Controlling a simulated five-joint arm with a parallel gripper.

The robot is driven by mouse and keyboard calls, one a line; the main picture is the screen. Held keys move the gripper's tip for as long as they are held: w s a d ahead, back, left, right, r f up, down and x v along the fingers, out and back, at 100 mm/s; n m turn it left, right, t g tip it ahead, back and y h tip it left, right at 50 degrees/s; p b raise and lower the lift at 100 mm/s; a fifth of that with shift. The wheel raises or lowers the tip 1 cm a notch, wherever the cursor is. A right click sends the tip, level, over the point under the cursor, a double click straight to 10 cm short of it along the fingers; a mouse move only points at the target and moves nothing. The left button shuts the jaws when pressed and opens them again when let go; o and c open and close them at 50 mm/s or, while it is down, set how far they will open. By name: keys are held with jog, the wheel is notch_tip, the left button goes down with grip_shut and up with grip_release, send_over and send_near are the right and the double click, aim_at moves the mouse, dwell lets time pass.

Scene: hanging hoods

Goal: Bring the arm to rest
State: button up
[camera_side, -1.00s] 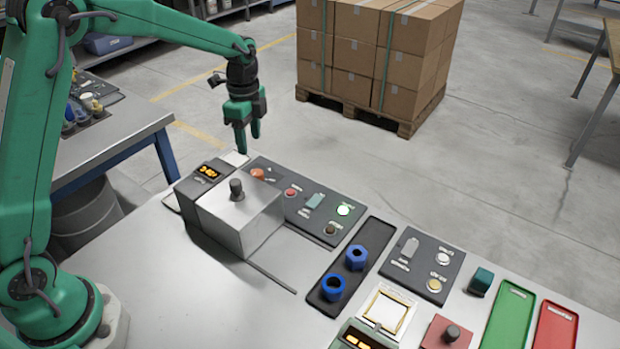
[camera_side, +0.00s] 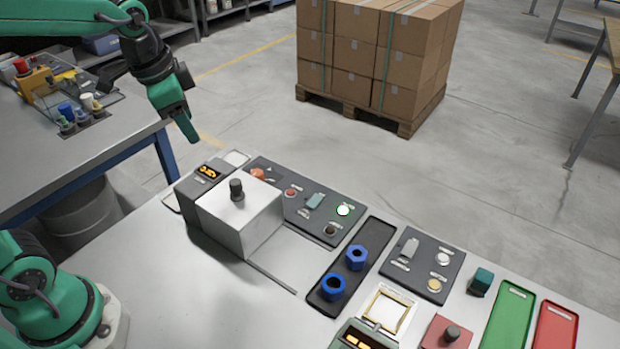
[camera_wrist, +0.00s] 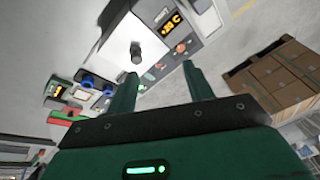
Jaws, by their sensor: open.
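My gripper (camera_side: 186,122) hangs in the air at the upper left of the side view, above and behind the worktable's (camera_side: 150,262) far left edge. It touches nothing. In the wrist view my gripper (camera_wrist: 160,82) shows two green fingers apart with nothing between them. The grey-white hood box (camera_side: 240,218) with a dark knob (camera_side: 237,189) stands on the table, below and right of my gripper. The hood also shows beyond the fingers in the wrist view (camera_wrist: 118,38).
Green (camera_side: 508,320) and red (camera_side: 556,330) bins are at far right. A side bench (camera_side: 110,140) stands left; boxes (camera_side: 380,60) stand behind.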

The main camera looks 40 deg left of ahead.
jog(key=s+n+t, duration=0.2)
jog(key=s+n, duration=0.4)
jog(key=s, duration=0.5)
jog(key=shift+s+d+f, duration=0.15)
jog(key=shift+d+f, duration=0.05)
jog(key=shift+d, duration=0.05)
jog(key=shift+c, duration=0.4)
